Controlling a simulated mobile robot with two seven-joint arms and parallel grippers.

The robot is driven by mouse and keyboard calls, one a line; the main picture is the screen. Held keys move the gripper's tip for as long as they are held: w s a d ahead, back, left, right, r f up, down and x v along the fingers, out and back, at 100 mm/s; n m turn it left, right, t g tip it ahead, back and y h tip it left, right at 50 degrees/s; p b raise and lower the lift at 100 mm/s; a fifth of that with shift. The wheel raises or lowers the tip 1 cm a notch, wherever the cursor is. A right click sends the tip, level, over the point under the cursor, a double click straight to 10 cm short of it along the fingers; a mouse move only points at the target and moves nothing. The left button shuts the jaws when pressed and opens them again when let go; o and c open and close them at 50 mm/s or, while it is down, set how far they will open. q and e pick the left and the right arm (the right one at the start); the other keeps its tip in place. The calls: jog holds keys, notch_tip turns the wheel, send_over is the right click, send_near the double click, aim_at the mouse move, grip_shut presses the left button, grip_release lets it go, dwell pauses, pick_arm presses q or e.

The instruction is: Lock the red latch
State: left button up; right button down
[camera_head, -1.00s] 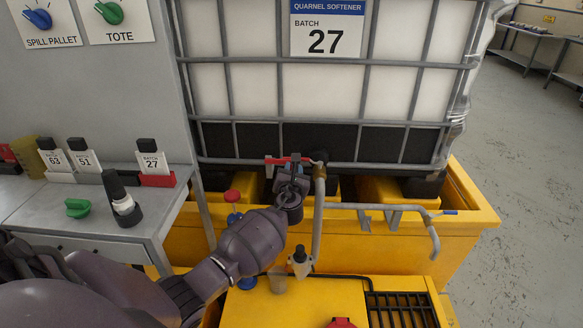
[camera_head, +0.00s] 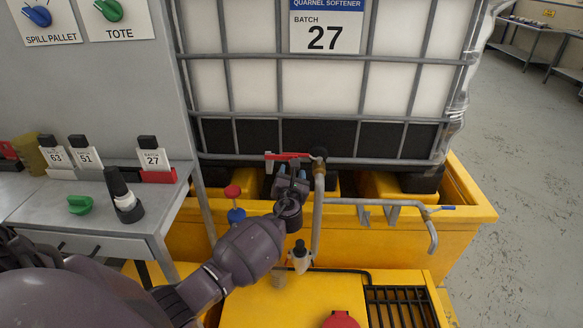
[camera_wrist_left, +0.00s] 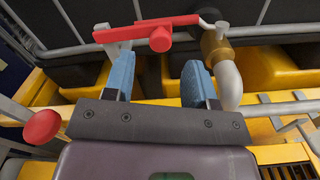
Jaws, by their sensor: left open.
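A red latch bar (camera_head: 287,156) lies roughly level beside the brass valve fitting (camera_head: 319,155) at the foot of the caged tote. In the left wrist view the red latch (camera_wrist_left: 160,38) shows a round red hub and runs left from the brass fitting (camera_wrist_left: 216,47). My left gripper (camera_head: 291,177) is just below and in front of the latch. In the left wrist view its blue fingers (camera_wrist_left: 160,66) are apart, with nothing between them, and their tips point toward the latch hub without clear contact. My right gripper is not in view.
A grey pipe (camera_head: 317,215) drops right of my gripper. A red knob (camera_head: 232,191) on a blue part stands to its left. The yellow pallet (camera_head: 465,220) spans below the tote (camera_head: 240,90). A bench (camera_head: 60,200) with batch cards is at left. Floor at right is clear.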

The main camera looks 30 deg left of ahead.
pick_arm(q)
jog(key=v, duration=0.7)
jog(key=shift+p, duration=0.4)
jog(key=shift+w, duration=0.1)
